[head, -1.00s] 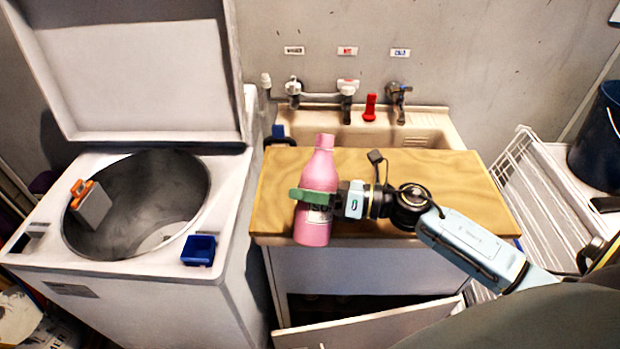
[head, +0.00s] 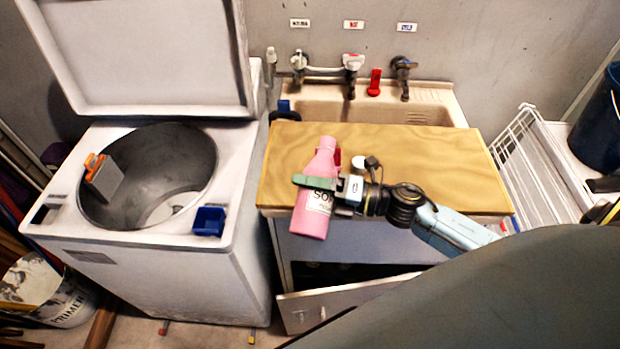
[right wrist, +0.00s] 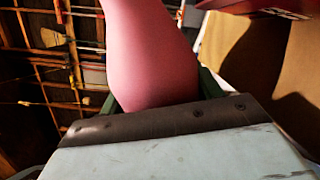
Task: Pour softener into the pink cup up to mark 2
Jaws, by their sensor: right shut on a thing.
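The pink softener bottle (head: 318,212) has a white label and hangs in front of the wooden counter's front edge, leaning slightly with its neck up and to the right. My right gripper (head: 318,183) is shut around its middle. In the right wrist view the bottle's pink side (right wrist: 150,50) fills the top middle, between the fingers, which are mostly hidden. I cannot make out a pink cup in either view. My left gripper is not in view.
The wooden counter (head: 420,165) is mostly clear. A wire rack (head: 545,175) stands at right.

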